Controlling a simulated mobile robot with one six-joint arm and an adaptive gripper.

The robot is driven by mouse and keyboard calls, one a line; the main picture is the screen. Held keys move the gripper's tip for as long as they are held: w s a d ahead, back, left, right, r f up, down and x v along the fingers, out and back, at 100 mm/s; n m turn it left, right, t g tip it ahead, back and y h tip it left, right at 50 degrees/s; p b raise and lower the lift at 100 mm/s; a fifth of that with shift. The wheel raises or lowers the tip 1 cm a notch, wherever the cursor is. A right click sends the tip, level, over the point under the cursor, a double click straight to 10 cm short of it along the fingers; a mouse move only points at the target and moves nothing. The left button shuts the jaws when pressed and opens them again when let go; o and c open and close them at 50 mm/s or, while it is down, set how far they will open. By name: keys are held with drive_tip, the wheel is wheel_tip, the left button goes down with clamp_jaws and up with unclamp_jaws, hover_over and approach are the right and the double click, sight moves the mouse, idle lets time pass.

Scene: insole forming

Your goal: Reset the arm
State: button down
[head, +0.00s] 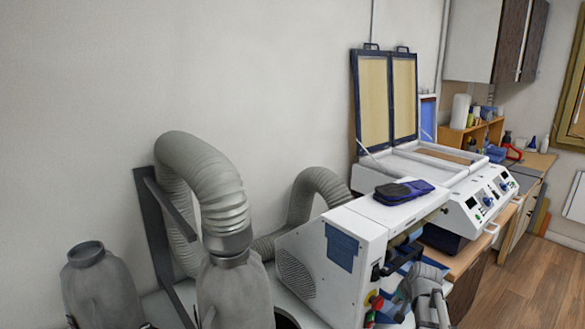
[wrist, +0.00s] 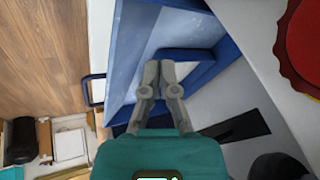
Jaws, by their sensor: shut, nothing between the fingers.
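My gripper (wrist: 160,68) shows in the wrist view with its two grey fingers close together and nothing held between them. Its fingertips are in front of a blue-framed opening or tray (wrist: 125,50), close to the blue frame; I cannot tell whether they touch it.
A red knob (wrist: 300,45) on a white panel is at the upper right of the wrist view. In the head view, dark insoles (head: 404,191) lie on the white machine, a forming press (head: 480,205) stands behind with its lid (head: 387,98) raised, and a grey hose (head: 200,175) is at left.

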drive_tip(key=s+a+f+n+g+b, duration=0.1)
drive_tip(key=s+a+f+n+g, duration=0.1)
drive_tip(key=s+a, duration=0.5)
drive_tip(key=s+a+f+n+g+h+b, duration=0.1)
drive_tip(key=s+a+f+n+g, duration=0.1)
drive_tip(key=s+a, duration=0.6)
drive_tip(key=shift+s+a+f+n+g+b, duration=0.2)
drive_tip(key=shift+s+n+g+b, duration=0.1)
drive_tip(key=shift+s+n+g, duration=0.5)
idle(0.6)
